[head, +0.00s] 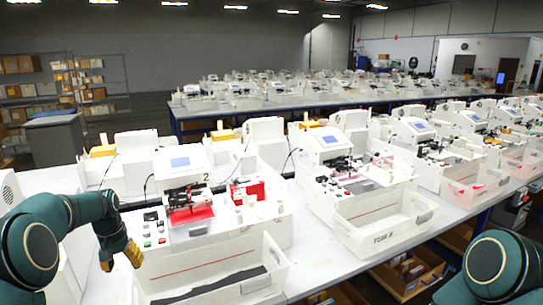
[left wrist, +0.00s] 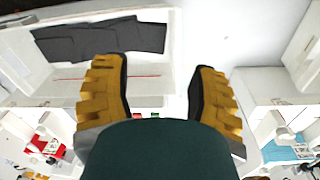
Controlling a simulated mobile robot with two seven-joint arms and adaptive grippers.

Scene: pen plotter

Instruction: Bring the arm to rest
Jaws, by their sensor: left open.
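My left arm comes in from the left in the head view, dark green. Its left gripper (head: 121,261) has yellow-brown fingers pointing down, beside the left wall of the nearest white bin. In the left wrist view the two ribbed fingers of the left gripper (left wrist: 162,72) stand apart with nothing between them. A pale surface and part of the bin edge show behind them. Of my right arm only a dark green link shows at the lower right of the head view; its gripper is out of sight.
The nearest white bin (head: 272,255) holds dark sheets (head: 215,287); these also show in the left wrist view (left wrist: 90,40). Behind it stands a white plotter (head: 180,162) marked 2, with a red sheet. More machines and bins line the white table to the right.

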